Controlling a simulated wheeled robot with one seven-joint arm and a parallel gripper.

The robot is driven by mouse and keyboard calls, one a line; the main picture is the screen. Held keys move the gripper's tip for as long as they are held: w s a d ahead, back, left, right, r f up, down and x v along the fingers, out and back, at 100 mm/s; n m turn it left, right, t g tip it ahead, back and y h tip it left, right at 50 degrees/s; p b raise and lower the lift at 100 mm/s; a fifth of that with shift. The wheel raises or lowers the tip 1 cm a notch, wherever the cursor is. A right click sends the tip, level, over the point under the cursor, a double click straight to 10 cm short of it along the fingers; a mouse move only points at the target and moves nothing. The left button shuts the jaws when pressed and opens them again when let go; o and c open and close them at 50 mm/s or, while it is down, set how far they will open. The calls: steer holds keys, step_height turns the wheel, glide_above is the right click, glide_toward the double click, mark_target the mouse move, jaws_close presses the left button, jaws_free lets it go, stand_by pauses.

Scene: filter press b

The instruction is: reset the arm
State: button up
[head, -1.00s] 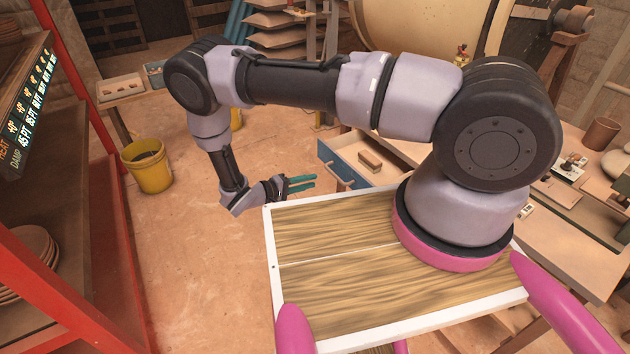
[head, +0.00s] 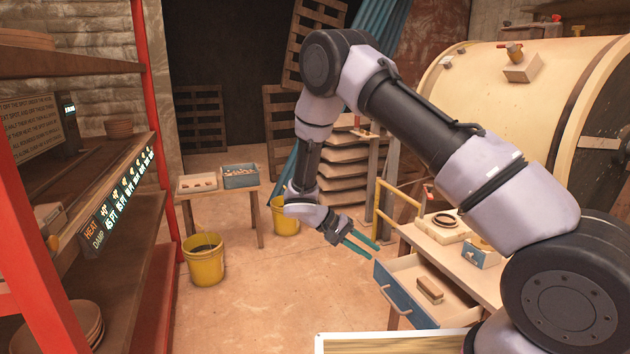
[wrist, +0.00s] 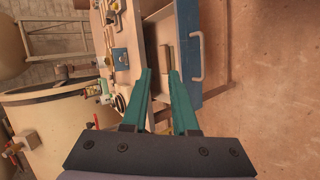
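My gripper (head: 361,246) has two teal fingers, parted, with nothing between them. In the head view it hangs at the end of my bent arm, over the floor just left of and above an open blue-fronted drawer (head: 400,296). In the wrist view the fingers of my gripper (wrist: 161,75) point toward the drawer (wrist: 213,70), which lies beyond them. A small brown block (head: 430,290) lies in the drawer, apart from my gripper.
A workbench (head: 470,262) carries the drawer. A large cream drum (head: 510,110) stands behind it. A red-framed shelf (head: 150,90) is at left. Yellow buckets (head: 204,262) and a small table (head: 216,194) stand further back. Floor between shelf and bench is clear.

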steer(key=s+d+r+m+y, duration=0.25)
steer(key=r+y, duration=0.25)
steer(key=r, duration=1)
steer(key=s+d+r+t+y, duration=0.4)
steer(key=s+r, duration=0.4)
steer(key=r, duration=0.4)
steer(key=s+d+r+m+t+y, duration=0.1)
steer(key=s+d+r+t+y, duration=0.2)
steer(key=s+r, duration=0.6)
step_height(320, 180, up, 4)
steer(key=shift+s+d+f+t+y, duration=0.15)
steer(key=shift+d+t+y, duration=0.2)
steer(key=shift+t+y, duration=0.05)
